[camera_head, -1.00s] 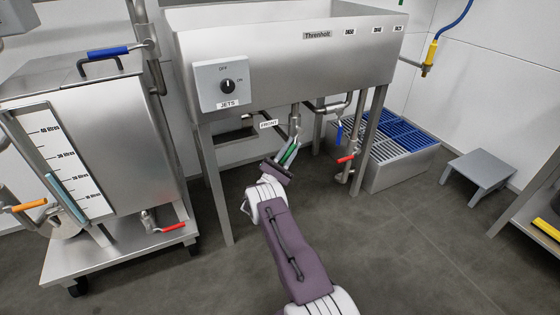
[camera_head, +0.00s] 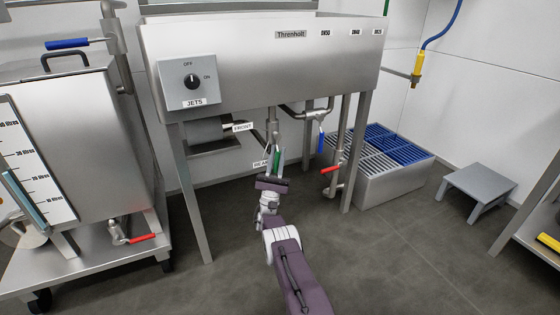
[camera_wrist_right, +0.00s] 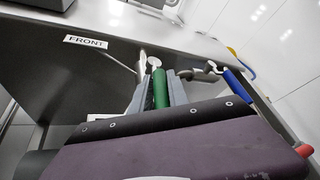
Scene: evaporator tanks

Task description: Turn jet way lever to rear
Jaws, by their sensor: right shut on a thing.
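The jet way lever has a green handle (camera_head: 278,159) under the sink, by the pipe below the steel tank. My right gripper (camera_head: 275,156) is shut on this green handle, with a finger on each side of it. In the right wrist view the green handle (camera_wrist_right: 160,88) stands between the grey fingers (camera_wrist_right: 159,92). A FRONT label (camera_head: 243,127) sits up and to the left of the lever. A second label (camera_head: 261,163), partly hidden by the gripper, sits just left of the handle. My left gripper is not in view.
Above is the steel tank (camera_head: 260,62) with a JETS switch box (camera_head: 190,82). A blue-handled valve (camera_head: 321,142) and a red-handled valve (camera_head: 331,170) hang to the right. A wheeled tank (camera_head: 95,140) stands left. Floor is open at front right.

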